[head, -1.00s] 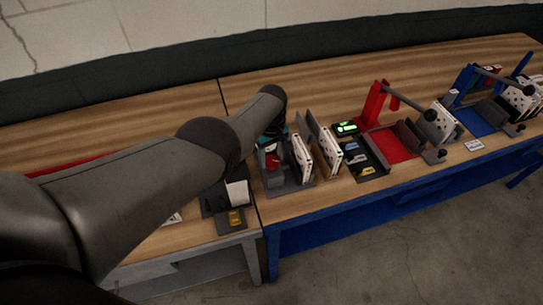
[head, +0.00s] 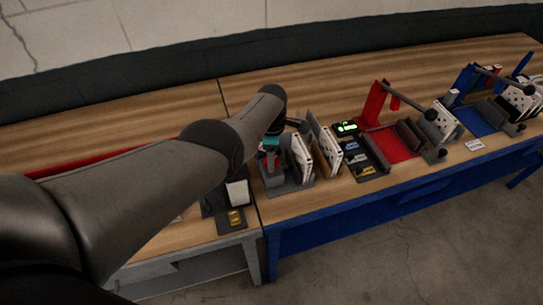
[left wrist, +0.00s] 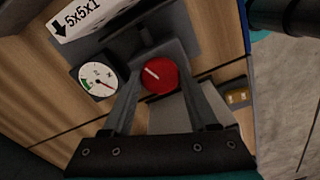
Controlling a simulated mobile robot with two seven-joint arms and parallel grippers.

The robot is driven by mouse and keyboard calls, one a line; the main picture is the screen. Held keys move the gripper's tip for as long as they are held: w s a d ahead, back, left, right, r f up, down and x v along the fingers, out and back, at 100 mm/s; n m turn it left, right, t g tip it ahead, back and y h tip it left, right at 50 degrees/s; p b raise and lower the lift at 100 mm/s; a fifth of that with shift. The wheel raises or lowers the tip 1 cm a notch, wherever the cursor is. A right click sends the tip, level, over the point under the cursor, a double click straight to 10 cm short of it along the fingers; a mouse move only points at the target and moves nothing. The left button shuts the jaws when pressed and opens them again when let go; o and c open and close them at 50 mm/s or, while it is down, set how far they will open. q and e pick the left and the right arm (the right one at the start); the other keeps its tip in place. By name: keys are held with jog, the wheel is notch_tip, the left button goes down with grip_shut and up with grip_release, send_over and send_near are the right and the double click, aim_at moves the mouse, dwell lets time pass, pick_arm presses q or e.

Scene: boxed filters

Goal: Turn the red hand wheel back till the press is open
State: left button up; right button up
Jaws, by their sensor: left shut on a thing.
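The red hand wheel (left wrist: 160,75) shows in the left wrist view as a round red knob with a white mark, on a dark grey press (left wrist: 205,42). My left gripper (left wrist: 162,78) has a finger on either side of the wheel and is shut on it. In the head view the gripper (head: 271,148) is over the press at the near left end of the blue table, partly hidden by my arm. A round dial gauge (left wrist: 98,80) with a green band and a needle sits beside the wheel. My right gripper is not in view.
White boxed filters (head: 328,148) stand upright right of the press. Farther right are a green-lit display (head: 345,128), a red fixture (head: 374,102) and a blue fixture (head: 466,84). A dark tray with a yellow piece (head: 235,218) lies front left. The back of the table is clear.

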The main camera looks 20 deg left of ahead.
pick_arm(q)
jog(key=n, duration=0.5)
jog(key=shift+w+r+n, duration=0.1)
jog(key=shift+w+n, duration=0.05)
jog(key=shift+n, duration=0.15)
jog(key=n, duration=0.4)
jog(key=shift+n+b, duration=0.35)
jog(key=shift+n, duration=0.05)
jog(key=o, duration=1.4)
